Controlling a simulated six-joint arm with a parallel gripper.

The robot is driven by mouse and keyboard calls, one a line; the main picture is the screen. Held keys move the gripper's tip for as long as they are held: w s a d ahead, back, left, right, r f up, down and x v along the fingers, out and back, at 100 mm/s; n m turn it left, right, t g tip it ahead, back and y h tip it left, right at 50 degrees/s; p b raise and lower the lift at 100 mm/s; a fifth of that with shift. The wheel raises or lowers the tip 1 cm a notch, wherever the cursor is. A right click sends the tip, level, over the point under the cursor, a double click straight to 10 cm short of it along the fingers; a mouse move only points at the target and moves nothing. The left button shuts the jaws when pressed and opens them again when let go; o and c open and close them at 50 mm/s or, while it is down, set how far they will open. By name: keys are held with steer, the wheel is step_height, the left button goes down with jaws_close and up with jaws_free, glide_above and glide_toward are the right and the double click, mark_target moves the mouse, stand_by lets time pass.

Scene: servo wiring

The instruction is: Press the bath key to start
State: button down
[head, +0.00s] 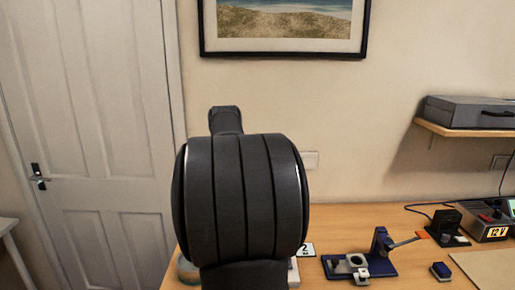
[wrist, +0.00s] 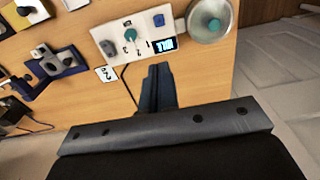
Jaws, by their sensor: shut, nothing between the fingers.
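A white control box (wrist: 143,30) lies near the table edge in the wrist view. A round metal bath (wrist: 205,28) with a teal knob on top stands right beside the box. My gripper (wrist: 159,70) is shut and empty, its tips just below the box in the picture; I cannot tell the height gap. In the head view my own arm hides most of the box and bath.
A card marked 2 (wrist: 107,73) lies left of my gripper. A blue fixture with a grey clamp (head: 360,265) and a small blue block (head: 440,270) stand on the table (head: 420,225). A 12 V supply (head: 490,228) is far right. A wall shelf (head: 465,132) holds a grey case.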

step_height(320, 180, down, 13)
steer(key=s+n+t+h, duration=0.1)
steer(key=n+t+h, duration=0.1)
steer(key=n+t, duration=0.3)
steer(key=t, duration=0.3)
steer(key=shift+t+h, duration=0.4)
steer(key=shift+s+f, duration=0.1)
steer(key=shift+f, duration=4.4)
steer(key=shift+f, duration=0.4)
